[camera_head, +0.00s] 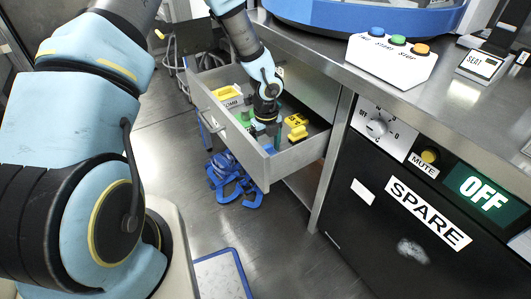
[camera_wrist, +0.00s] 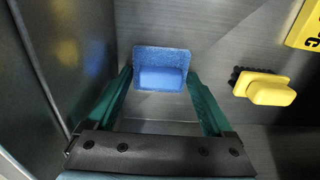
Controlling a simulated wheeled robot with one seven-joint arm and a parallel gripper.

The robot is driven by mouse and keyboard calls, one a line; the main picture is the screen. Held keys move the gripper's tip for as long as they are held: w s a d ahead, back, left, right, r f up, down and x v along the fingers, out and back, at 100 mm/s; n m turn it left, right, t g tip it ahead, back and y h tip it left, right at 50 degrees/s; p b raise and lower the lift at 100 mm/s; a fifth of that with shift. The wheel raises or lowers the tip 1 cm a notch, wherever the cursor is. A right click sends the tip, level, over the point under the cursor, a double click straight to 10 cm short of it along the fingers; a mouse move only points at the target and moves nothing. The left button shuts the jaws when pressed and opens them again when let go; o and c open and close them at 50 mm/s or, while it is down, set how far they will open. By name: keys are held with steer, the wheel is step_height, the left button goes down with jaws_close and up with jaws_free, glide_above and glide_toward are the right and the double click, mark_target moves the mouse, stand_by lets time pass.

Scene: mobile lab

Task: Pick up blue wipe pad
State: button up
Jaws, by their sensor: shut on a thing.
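The blue wipe pad (camera_wrist: 160,60) is between the two green fingers of my gripper (camera_wrist: 160,78) in the wrist view, with a finger against each side. My gripper is shut on the pad's raised block. In the head view my gripper (camera_head: 267,130) reaches down into the open drawer (camera_head: 232,146), near its front wall. A small bit of blue (camera_head: 269,149) shows below the fingers there; most of the pad is hidden. I cannot tell whether the pad still touches the drawer floor.
A yellow pad with dark bristles (camera_wrist: 265,88) lies right of my gripper, near a yellow labelled block (camera_wrist: 306,28). A yellow bin (camera_head: 228,92) and a green item (camera_head: 245,117) are left in the drawer. The steel counter (camera_head: 330,62) overhangs its back. Blue objects (camera_head: 233,180) lie on the floor.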

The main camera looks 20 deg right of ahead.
mark_target(266, 147)
steer(key=shift+r, duration=0.1)
step_height(266, 147, up, 18)
steer(key=p, duration=0.3)
steer(key=shift+p, duration=0.35)
